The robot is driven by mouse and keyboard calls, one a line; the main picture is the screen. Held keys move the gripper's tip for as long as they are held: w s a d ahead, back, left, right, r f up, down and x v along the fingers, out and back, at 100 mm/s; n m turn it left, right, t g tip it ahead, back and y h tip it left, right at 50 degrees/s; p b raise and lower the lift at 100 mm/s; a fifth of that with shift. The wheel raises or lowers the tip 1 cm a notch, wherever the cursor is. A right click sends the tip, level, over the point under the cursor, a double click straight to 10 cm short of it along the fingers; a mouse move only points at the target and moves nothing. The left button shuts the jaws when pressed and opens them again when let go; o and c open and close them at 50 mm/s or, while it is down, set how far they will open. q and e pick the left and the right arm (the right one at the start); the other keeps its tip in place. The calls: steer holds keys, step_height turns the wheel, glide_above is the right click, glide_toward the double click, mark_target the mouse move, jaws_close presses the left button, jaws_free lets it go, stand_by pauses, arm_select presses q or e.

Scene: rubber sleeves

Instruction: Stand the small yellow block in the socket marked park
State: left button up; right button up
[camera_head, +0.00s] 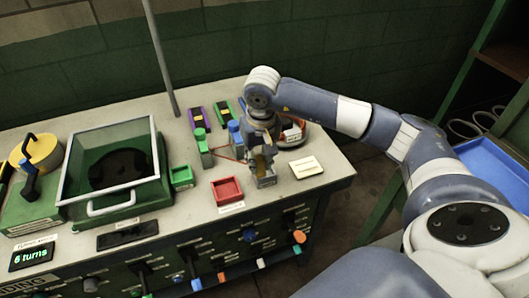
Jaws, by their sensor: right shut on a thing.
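My right gripper (263,164) points down over the front right of the bench and is shut on a small yellow block (266,151). Only a little yellow shows between the fingers; the rest of the block is hidden by them. A small pale plate (305,166) with markings too small to read lies just right of the gripper. I cannot read the word park anywhere, and I cannot tell which place is that socket. My left gripper is out of view.
A red tray (227,190) and a green tray (182,176) sit left of the gripper. Behind are a green post (202,145), purple (196,117) and green (223,113) blocks, and a round red-rimmed item (298,131). A clear-lidded box (112,168) stands farther left.

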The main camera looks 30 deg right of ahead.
mark_target(264, 159)
steer(key=w+d, duration=0.2)
steer(key=d, duration=0.1)
steer(key=shift+w+f+p, duration=0.1)
steer(key=shift+w+p, duration=0.05)
steer(key=shift+p, duration=0.25)
steer(key=shift+f+p, duration=0.95)
steer(key=shift+f, duration=0.65)
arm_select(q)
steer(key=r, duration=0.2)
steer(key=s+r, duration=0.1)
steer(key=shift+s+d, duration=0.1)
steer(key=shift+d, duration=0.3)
arm_select(e)
steer(key=shift+f, duration=0.2)
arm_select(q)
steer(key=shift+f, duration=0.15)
arm_select(e)
steer(key=shift+f, duration=0.1)
steer(key=shift+f+b, duration=0.15)
steer(key=shift+b, duration=0.2)
steer(key=o, duration=1.1)
steer(key=shift+c, duration=0.2)
